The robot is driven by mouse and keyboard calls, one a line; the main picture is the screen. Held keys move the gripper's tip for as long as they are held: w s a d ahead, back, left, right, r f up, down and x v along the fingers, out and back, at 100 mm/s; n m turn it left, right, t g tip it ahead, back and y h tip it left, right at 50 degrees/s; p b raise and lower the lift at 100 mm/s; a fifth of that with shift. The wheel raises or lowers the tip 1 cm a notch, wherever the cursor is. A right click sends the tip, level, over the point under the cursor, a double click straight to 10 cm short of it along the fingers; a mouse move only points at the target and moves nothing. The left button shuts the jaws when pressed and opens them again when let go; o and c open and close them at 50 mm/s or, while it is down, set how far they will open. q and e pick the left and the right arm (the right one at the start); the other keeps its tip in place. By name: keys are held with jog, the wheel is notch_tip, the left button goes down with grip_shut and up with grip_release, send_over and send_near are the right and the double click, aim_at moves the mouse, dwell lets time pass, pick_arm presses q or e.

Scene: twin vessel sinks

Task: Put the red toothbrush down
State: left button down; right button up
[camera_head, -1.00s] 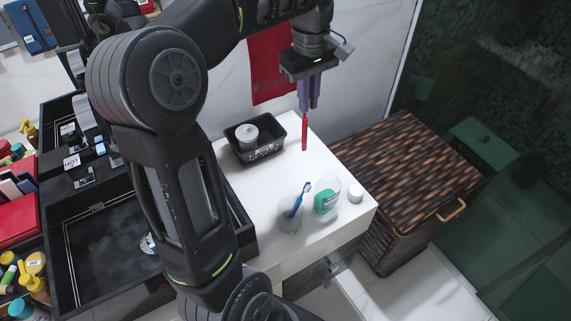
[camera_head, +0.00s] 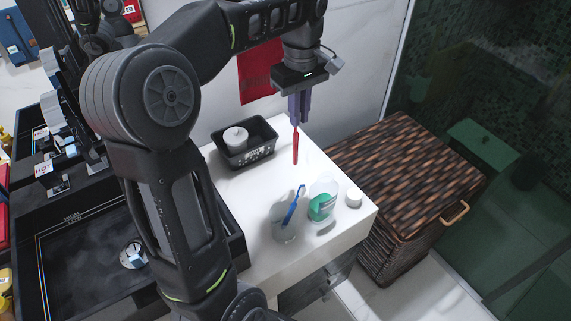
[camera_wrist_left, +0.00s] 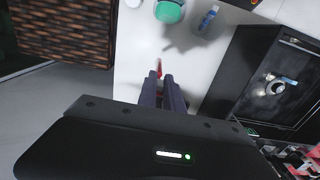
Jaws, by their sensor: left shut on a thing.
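The red toothbrush (camera_head: 295,147) hangs upright from my left gripper (camera_head: 299,112) in the head view. The gripper is shut on its upper end and points down over the back part of the white counter (camera_head: 240,195). I cannot tell whether the brush's lower end touches the counter. In the left wrist view the red tip (camera_wrist_left: 159,66) shows just beyond the fingers (camera_wrist_left: 162,92). A clear cup (camera_head: 284,228) holding a blue toothbrush (camera_head: 293,206) stands nearer the front of the counter. My right gripper is not in view.
A black basket (camera_head: 260,150) with a white roll-like item (camera_head: 236,137) stands left of the brush. A cup with green contents (camera_head: 320,206) and a small white jar (camera_head: 354,196) stand near the front right corner. A wicker hamper (camera_head: 400,190) is to the right. Mid-counter is clear.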

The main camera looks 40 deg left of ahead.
aim_at(296, 140)
pick_arm(q)
notch_tip(296, 140, down, 5)
jog(key=shift+f, duration=0.1)
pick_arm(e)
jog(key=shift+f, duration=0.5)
pick_arm(q)
notch_tip(296, 140, down, 4)
jog(key=shift+r, duration=0.15)
jog(key=shift+f, duration=0.25)
jog(key=c, duration=1.5)
grip_release()
jog(key=shift+r, duration=0.1)
jog(key=shift+r, duration=0.1)
